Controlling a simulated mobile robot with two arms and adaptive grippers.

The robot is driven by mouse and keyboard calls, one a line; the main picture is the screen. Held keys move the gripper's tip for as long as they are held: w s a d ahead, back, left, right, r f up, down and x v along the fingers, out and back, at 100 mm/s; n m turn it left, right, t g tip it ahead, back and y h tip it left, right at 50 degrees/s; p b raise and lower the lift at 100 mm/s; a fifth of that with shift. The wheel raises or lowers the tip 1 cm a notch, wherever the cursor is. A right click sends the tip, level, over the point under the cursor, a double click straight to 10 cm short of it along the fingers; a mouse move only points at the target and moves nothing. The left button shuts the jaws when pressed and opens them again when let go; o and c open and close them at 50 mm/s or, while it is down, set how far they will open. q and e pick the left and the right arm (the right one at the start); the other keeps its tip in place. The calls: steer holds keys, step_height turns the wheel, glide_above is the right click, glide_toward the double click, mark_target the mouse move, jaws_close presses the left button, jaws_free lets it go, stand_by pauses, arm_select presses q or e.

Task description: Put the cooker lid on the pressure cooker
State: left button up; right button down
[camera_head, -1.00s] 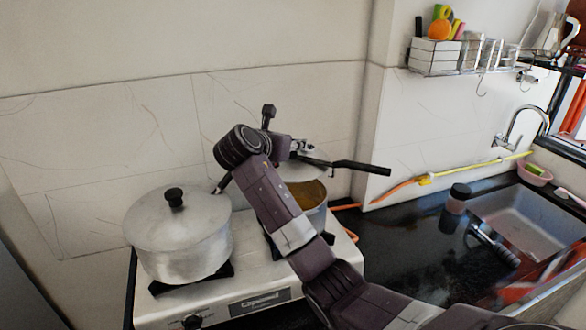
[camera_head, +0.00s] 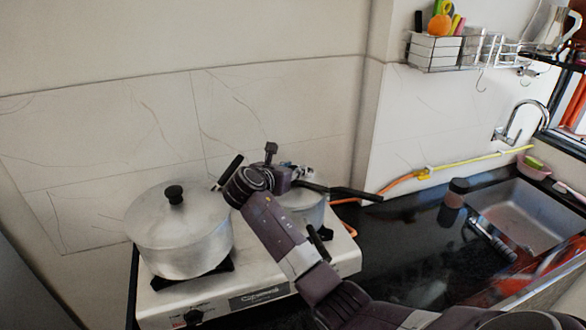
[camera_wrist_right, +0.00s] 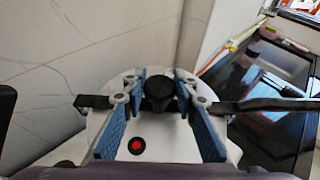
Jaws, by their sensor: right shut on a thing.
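The cooker lid (camera_wrist_right: 160,140) is pale and round, with a black knob, a red button and a long black handle (camera_head: 345,192) reaching to the right. My right gripper (camera_wrist_right: 157,88) is shut on the lid's knob; in the head view it (camera_head: 290,176) is partly hidden behind its own wrist. The pressure cooker (camera_head: 314,214) stands on the right side of the stove, directly under the lid and partly hidden by my arm. The lid appears at the cooker's rim; I cannot tell whether it is fully seated. My left gripper is out of view.
A large lidded aluminium pot (camera_head: 182,240) stands on the left of the stove (camera_head: 262,290), close to my right wrist. The tiled wall is close behind. A dark counter (camera_head: 400,230) with a bottle (camera_head: 456,192) and a sink (camera_head: 530,220) lies to the right.

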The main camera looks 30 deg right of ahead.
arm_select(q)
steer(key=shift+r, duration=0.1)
arm_select(e)
steer(key=shift+f, duration=0.15)
steer(key=c, duration=1.9)
jaws_free()
steer(key=shift+f, duration=0.2)
steer(key=o, duration=0.4)
steer(key=shift+c, duration=0.2)
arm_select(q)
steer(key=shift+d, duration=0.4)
arm_select(e)
steer(key=shift+r, duration=0.1)
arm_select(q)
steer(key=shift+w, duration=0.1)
arm_select(e)
steer(key=shift+a+r, duration=0.1)
steer(key=shift+r, duration=0.15)
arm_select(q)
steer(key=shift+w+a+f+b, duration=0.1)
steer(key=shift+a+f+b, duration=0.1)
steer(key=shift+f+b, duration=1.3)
arm_select(e)
steer(key=v, duration=1.2)
